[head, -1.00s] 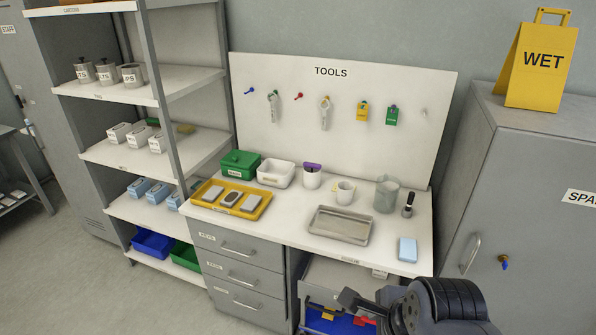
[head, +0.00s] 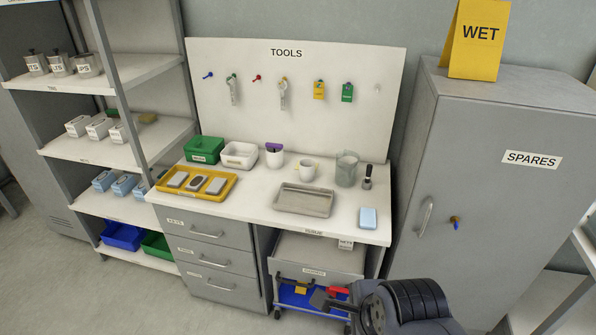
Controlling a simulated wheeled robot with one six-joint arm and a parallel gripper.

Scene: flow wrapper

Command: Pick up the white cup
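A white cup (head: 308,171) with a yellowish handle stands upright on the white workbench top (head: 240,205), between a second white cup and a grey jug. The second white cup (head: 274,159) is taller and has a purple thing at its top. My gripper (head: 322,301) is low in the picture, in front of the bench and well away from both cups. It is dark and partly hidden by my arm, and its fingers do not show clearly enough to tell their state.
A grey metal tray (head: 303,201) lies in front of the cups. The grey jug (head: 346,170), a dark-handled tool (head: 367,178) and a blue block (head: 368,217) are to the right. A yellow tray (head: 230,188) is left. A cart (head: 318,254) stands under the bench.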

